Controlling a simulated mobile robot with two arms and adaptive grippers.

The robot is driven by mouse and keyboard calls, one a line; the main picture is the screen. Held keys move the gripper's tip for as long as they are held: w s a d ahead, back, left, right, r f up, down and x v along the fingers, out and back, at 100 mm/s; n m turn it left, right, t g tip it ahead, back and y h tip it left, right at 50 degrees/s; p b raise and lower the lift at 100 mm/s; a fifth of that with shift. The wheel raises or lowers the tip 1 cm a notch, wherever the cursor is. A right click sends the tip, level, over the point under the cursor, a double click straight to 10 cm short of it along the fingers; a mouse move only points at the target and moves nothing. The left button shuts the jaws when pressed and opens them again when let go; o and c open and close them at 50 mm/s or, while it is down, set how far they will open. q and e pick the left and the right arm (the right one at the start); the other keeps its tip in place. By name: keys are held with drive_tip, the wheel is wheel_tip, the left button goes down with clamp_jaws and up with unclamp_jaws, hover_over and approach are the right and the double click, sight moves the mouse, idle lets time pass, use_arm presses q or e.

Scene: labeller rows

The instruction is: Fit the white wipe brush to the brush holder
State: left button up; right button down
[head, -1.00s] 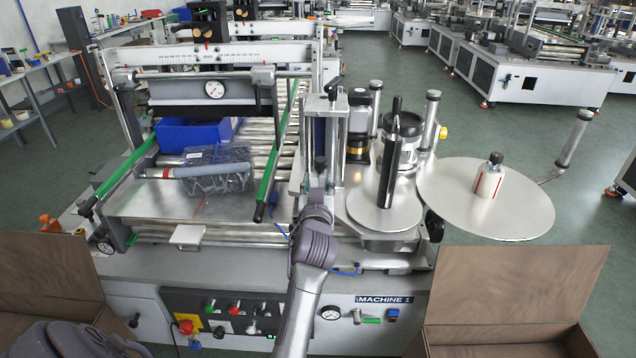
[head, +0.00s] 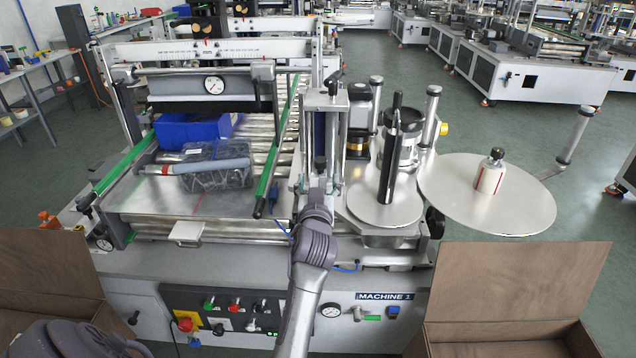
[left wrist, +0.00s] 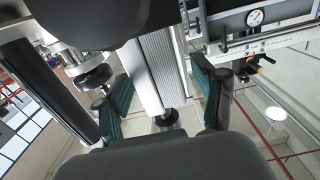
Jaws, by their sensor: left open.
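My left gripper (head: 317,186) is at the upright labelling head of the machine, and its fingers are small and partly hidden in the head view. In the left wrist view the left gripper (left wrist: 160,80) is open, its green-padded fingers apart. A pale ribbed upright part (left wrist: 160,65) with a dark knob shows between and beyond the fingers; I see no contact. I cannot single out the white wipe brush or the brush holder with certainty. My right gripper is not in view.
A white bottle (head: 490,178) stands on a round plate (head: 530,205) at right. Open brown boxes (head: 520,285) stand at both front corners.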

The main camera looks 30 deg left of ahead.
sight(318, 159)
use_arm(q)
wheel_tip(318, 159, up, 10)
drive_tip(key=shift+r, duration=0.1)
idle(0.4)
idle(0.4)
